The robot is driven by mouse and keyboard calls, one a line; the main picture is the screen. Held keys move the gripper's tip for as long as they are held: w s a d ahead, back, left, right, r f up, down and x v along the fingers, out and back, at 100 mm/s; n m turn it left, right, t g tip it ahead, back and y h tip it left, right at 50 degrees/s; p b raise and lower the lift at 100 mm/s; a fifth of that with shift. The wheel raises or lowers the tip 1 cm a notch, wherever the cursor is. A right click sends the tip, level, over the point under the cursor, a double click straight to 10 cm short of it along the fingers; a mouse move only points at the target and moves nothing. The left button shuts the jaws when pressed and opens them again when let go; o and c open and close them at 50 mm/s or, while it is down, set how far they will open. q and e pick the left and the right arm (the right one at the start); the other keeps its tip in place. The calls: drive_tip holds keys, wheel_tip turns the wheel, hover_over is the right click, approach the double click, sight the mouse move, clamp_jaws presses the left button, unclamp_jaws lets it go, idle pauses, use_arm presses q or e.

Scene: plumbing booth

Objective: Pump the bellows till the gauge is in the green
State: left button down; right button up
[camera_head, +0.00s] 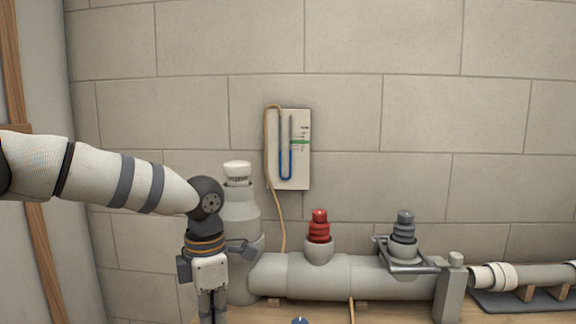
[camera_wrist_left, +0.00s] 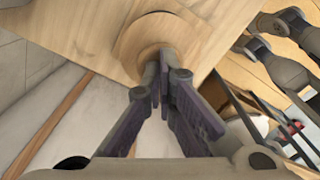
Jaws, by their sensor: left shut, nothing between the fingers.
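The gauge (camera_head: 289,148) is a white wall panel with a U-shaped tube holding blue liquid. My left gripper (camera_head: 212,312) points down at the lower left in the head view, left of the pipework. In the left wrist view its fingers (camera_wrist_left: 164,58) are shut and empty, with the tips over a round wooden disc (camera_wrist_left: 158,38) on a wooden board (camera_wrist_left: 112,38). I cannot tell whether they touch it. I cannot identify the bellows with certainty. My right gripper is out of view.
A grey horizontal pipe (camera_head: 345,278) carries a red ribbed plug (camera_head: 319,226) and a grey ribbed plug (camera_head: 404,228). A grey upright vessel with a white cap (camera_head: 237,171) stands close behind my left gripper. A tan hose (camera_head: 272,190) runs from the gauge toward the pipe.

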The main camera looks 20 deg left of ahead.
use_arm(q)
drive_tip(key=shift+f, duration=0.8)
drive_tip(key=shift+r+p, duration=0.5)
drive_tip(key=shift+r, duration=1.8)
drive_tip(key=shift+f, duration=0.1)
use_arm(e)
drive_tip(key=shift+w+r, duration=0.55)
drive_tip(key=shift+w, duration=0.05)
use_arm(q)
drive_tip(key=shift+f, duration=2.2)
drive_tip(key=shift+r, duration=2.25)
drive_tip(key=shift+f, duration=0.1)
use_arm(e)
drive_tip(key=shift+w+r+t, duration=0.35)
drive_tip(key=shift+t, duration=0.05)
use_arm(q)
drive_tip(key=shift+f, duration=0.1)
